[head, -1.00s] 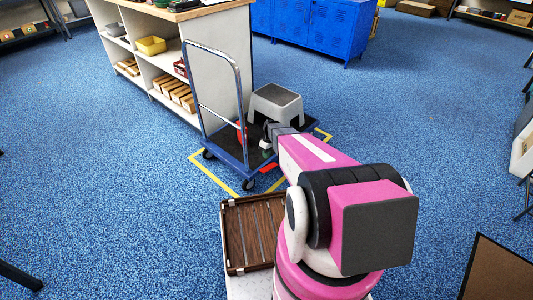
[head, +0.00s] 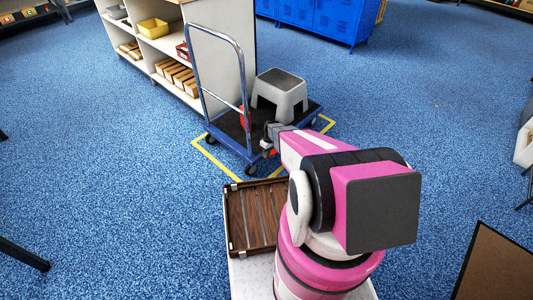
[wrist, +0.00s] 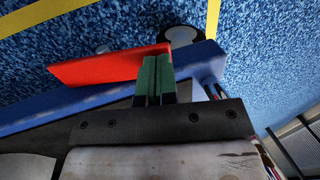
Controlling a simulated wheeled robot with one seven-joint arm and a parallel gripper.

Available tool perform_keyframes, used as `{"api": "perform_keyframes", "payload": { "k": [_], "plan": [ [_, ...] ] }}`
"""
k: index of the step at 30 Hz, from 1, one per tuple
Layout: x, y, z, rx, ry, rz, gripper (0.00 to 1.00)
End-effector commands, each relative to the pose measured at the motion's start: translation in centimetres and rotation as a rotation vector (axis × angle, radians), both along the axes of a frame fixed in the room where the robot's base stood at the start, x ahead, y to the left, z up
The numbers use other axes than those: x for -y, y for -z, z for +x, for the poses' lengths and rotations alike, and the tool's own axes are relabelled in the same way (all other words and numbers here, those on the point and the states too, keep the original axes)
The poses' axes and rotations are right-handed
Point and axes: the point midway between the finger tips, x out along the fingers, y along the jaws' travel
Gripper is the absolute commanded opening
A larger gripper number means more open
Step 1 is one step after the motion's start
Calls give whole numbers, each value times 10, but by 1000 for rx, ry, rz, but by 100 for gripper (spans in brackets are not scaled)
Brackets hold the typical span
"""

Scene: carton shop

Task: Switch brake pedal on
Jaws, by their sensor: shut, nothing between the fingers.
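The brake pedal is a red bar (wrist: 105,66) at the edge of the blue platform cart (wrist: 60,112). In the head view only a small red part of the pedal (head: 271,153) shows beside my gripper (head: 267,144), low at the cart's near right side. In the wrist view my gripper's green fingertips (wrist: 158,62) are together and empty. They overlap the right end of the pedal; I cannot tell whether they touch it. The cart (head: 243,158) also shows in the head view with its tall handle. A caster wheel lies just beyond the pedal in the wrist view.
A grey step stool (head: 280,92) stands on the cart, with a red object beside it. Yellow floor tape (head: 212,160) surrounds the cart. A white shelf unit (head: 228,45) stands behind its left side. A brown slatted tray (head: 236,217) is in front. Blue floor is open at left and right.

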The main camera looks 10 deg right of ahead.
Motion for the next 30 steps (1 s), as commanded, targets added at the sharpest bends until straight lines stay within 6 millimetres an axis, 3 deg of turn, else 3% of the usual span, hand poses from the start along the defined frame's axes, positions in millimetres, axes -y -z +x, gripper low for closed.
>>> {"api": "perform_keyframes", "payload": {
  "k": [10, 21, 30],
  "plan": [
    [-3, 2, -3, 37, -1, -50, 0],
    [-10, 15, -8, 164, -2, -223, 0],
    [-10, 15, -7, 160, 0, -219, 0]
  ]
}}
